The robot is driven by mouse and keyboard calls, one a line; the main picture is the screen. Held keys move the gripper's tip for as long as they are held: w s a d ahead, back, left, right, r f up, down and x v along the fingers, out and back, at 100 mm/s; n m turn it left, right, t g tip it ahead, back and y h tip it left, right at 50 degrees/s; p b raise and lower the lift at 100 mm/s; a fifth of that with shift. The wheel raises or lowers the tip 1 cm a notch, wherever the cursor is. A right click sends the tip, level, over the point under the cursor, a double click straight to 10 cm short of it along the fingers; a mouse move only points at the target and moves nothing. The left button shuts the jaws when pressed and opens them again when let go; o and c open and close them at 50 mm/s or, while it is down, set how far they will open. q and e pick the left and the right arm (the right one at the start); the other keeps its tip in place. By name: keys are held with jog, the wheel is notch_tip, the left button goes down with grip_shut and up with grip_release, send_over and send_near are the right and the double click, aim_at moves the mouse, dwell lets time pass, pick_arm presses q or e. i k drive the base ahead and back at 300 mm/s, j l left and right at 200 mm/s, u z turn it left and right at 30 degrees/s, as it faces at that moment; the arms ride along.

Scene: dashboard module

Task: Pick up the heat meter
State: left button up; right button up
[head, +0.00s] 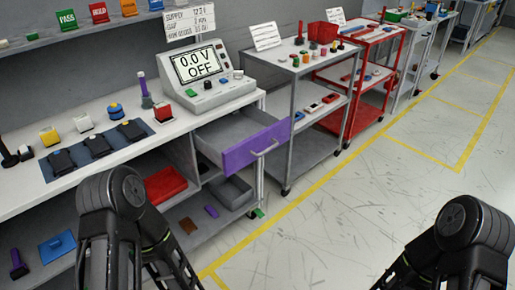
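I cannot tell for certain which object is the heat meter. Several black flat devices (97,146) lie on a blue mat (48,172) on the white workbench (22,187). A grey bench unit (210,79) with a screen reading "0.0 V OFF" stands at the back of the bench. My two dark arms come in at the bottom left and bottom right. Only arm links show; neither gripper's fingertips are visible, and no object is seen in a grip.
Below, shelves hold a red tray (165,184) and a grey bin (232,192). A grey cart (293,93) and a red cart (366,100) stand beyond. The floor at right is clear, with yellow lines.

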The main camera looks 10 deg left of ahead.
aim_at(163, 111)
jog(key=i+u, duration=0.2)
jog(key=i, duration=0.25)
jog(key=i+l+u, duration=0.25)
jog(key=i, duration=0.2)
